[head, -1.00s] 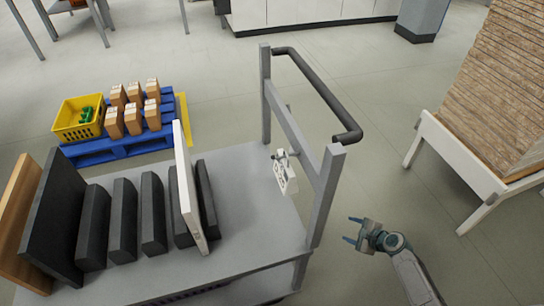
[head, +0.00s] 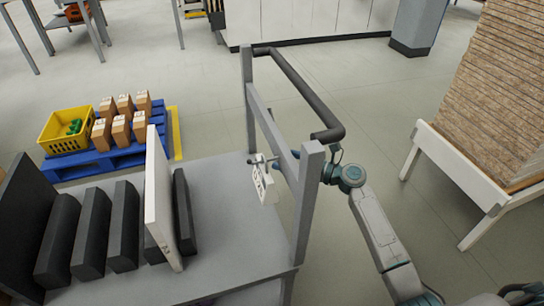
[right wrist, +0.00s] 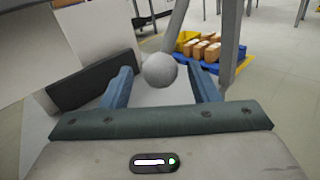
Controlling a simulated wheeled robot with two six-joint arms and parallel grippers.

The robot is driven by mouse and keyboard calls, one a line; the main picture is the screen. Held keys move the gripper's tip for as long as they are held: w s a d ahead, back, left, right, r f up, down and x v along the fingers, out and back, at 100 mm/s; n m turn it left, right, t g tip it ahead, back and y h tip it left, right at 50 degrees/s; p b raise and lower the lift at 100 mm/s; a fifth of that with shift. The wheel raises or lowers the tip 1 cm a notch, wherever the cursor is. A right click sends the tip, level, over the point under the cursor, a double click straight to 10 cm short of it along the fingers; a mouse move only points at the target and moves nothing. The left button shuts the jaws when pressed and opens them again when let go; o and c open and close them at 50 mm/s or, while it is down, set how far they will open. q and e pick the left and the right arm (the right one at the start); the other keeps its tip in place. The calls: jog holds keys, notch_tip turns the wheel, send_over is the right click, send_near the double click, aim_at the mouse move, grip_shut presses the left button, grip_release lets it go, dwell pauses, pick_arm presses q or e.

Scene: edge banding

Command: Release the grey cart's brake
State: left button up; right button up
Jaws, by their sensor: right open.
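The grey cart (head: 222,222) stands at the lower left of the head view, with an upright frame at its right end. A white marked plate (head: 263,184) hangs on that frame, with a small lever (head: 256,159) at its top. My right gripper (head: 277,163) reaches in past the near post, which partly hides it. In the right wrist view, the lever's round grey knob (right wrist: 160,70) appears between the open blue fingers of this gripper (right wrist: 160,85). A gap shows on both sides of the knob. My left gripper is not in view.
The cart carries dark slabs (head: 122,225) and a white board (head: 158,200). Its dark handlebar (head: 303,92) and near post (head: 307,205) are close to my right arm. A blue pallet (head: 120,158) lies behind; a white-framed stand (head: 455,160) is at right.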

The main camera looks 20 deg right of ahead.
jog(key=shift+x, duration=2.15)
grip_shut()
